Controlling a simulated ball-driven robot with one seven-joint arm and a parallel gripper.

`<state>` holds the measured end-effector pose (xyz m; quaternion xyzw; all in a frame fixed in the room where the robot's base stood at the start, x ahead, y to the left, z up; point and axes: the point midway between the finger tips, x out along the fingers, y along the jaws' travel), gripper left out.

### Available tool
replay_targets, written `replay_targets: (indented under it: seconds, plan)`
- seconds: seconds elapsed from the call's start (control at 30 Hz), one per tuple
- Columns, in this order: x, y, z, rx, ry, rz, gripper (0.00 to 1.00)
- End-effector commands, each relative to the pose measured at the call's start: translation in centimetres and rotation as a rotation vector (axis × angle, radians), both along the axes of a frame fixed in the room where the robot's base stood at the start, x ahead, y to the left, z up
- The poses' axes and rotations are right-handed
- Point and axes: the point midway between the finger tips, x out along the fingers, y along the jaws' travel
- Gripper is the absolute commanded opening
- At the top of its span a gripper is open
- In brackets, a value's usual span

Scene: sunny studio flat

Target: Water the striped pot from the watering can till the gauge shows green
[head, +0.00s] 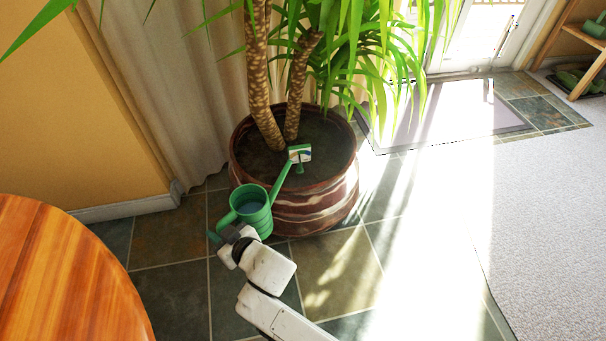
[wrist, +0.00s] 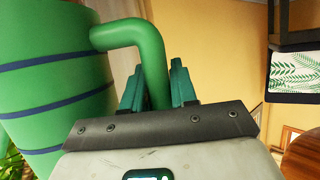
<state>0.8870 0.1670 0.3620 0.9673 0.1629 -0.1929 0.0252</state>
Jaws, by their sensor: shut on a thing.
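The striped pot (head: 318,207), brown with pale wavy bands, stands on the tiles and holds soil and a tall plant. The green watering can (head: 254,220) is held at the pot's front left, about upright, with water visible inside. Its spout reaches up over the rim to the soil side. A small white gauge (head: 301,152) with a coloured face shows by the spout's end; its reading is too small to tell. My gripper (head: 229,237) is shut on the can's handle; the wrist view shows the teal fingers either side of the green handle (wrist: 151,65) and the blue-banded can body (wrist: 50,85).
A round wooden table (head: 60,275) fills the lower left. A curtain (head: 190,90) and wall are behind the pot. Leaves hang over the pot's right side. Sunlit tiles and a pale carpet (head: 545,200) lie clear to the right.

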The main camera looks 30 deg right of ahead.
Motion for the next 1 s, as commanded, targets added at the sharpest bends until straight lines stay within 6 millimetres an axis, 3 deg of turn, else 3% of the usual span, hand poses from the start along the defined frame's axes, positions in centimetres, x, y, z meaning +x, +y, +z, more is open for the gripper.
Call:
replay_targets:
  seconds: [1.0]
  plan:
    - [-1.9, 5.6, 5.1, 0.0, -0.003, 0.002, 0.0]
